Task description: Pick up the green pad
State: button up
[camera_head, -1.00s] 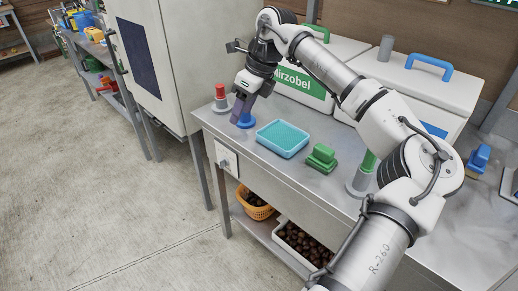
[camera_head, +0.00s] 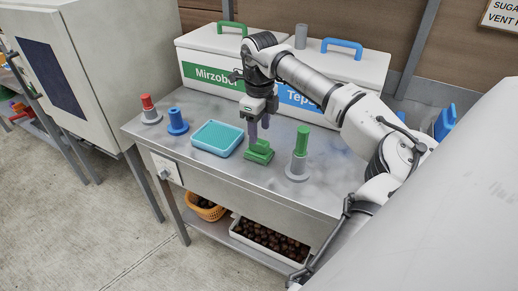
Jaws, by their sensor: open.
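The green pad (camera_head: 258,152) is a small green block with a raised grip on top. It lies on the metal table, to the right of the turquoise tray (camera_head: 216,138). My gripper (camera_head: 259,132) points down just above the pad, with its two fingers apart and nothing seen between them. Whether the fingertips touch or straddle the pad's grip cannot be told from this view.
A grey holder with a green handle (camera_head: 301,143) stands close to the right of the pad. A blue stamp-like piece (camera_head: 177,121) and a red-topped one (camera_head: 149,109) stand left. Two white crates, one labelled Mirzobel (camera_head: 196,70), stand behind. The table front is clear.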

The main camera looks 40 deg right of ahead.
aim_at(259, 141)
notch_tip(259, 141, down, 5)
jog(key=shift+s+a+r+p, duration=0.1)
jog(key=shift+s+a+p, duration=0.05)
jog(key=shift+p, duration=0.6)
jog(key=c, duration=1.1)
notch_tip(259, 141, up, 20)
jog(key=b, duration=0.2)
jog(key=shift+b, duration=0.35)
